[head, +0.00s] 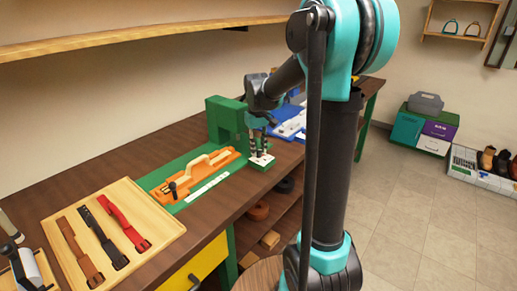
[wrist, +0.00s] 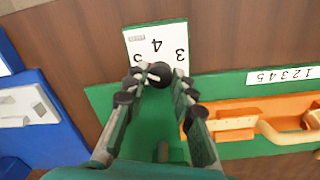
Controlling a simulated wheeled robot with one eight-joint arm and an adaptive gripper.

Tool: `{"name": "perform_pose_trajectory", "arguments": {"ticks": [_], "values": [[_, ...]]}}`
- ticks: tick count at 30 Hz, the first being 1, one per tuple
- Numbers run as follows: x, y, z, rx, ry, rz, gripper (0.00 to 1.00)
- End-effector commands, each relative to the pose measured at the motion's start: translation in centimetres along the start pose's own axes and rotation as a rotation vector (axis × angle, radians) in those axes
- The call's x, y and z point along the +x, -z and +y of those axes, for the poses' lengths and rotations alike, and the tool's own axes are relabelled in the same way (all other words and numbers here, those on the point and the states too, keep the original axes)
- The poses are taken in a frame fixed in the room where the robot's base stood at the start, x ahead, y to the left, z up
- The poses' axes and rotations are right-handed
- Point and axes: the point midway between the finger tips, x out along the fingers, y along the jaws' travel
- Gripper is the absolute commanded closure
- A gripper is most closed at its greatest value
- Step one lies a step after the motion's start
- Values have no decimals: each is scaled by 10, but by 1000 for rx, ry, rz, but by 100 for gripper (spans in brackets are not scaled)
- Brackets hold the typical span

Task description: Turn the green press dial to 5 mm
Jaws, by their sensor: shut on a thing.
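The green press (head: 222,119) stands on the bench, with a white number plate (head: 262,160) at its front right. In the wrist view the plate (wrist: 140,38) shows 3, 4 and a partly hidden 5, upside down. The dark dial knob (wrist: 159,75) sits at the plate's lower edge, between my fingertips. My gripper (wrist: 160,80) is shut on this knob; in the head view my gripper (head: 260,142) comes down over the plate. My fingers cover part of the dial, and I cannot tell which number it points to.
An orange clamp jig (head: 200,172) and a white number strip (head: 207,186) lie on the green base beside the press. A blue item (head: 288,122) stands behind. A wooden board (head: 150,205) with several straps lies nearer.

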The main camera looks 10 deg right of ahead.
Motion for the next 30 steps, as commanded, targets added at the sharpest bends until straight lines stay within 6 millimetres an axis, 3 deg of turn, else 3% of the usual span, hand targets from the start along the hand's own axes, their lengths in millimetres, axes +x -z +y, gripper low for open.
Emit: {"name": "perform_pose_trajectory", "arguments": {"ticks": [8,9,13,23,30], "values": [[0,0,0,-1,0,0,100],[0,0,0,-1,0,0,71],[0,0,0,0,0,0,55],[-2,0,0,0,0,0,54],[-30,0,0,0,0,0,54]]}}
